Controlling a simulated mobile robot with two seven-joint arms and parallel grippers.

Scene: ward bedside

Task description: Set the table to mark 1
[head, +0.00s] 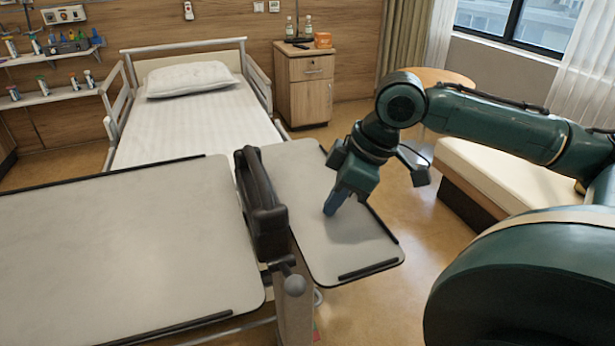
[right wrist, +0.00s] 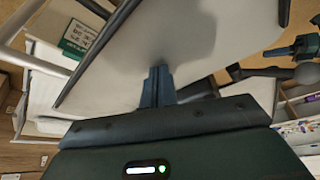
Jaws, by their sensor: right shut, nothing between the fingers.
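The overbed table has a large grey left top (head: 110,245) and a smaller grey right top (head: 345,250). Both tops look bare, with black edge strips. No mark that I can read as 1 shows.
A bed (head: 195,125) with a pillow (head: 190,79) lies behind the table. A wooden cabinet (head: 303,95) with bottles stands at the back. A cushioned bench (head: 500,178) is on the right. Open floor (head: 425,230) lies between table and bench.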

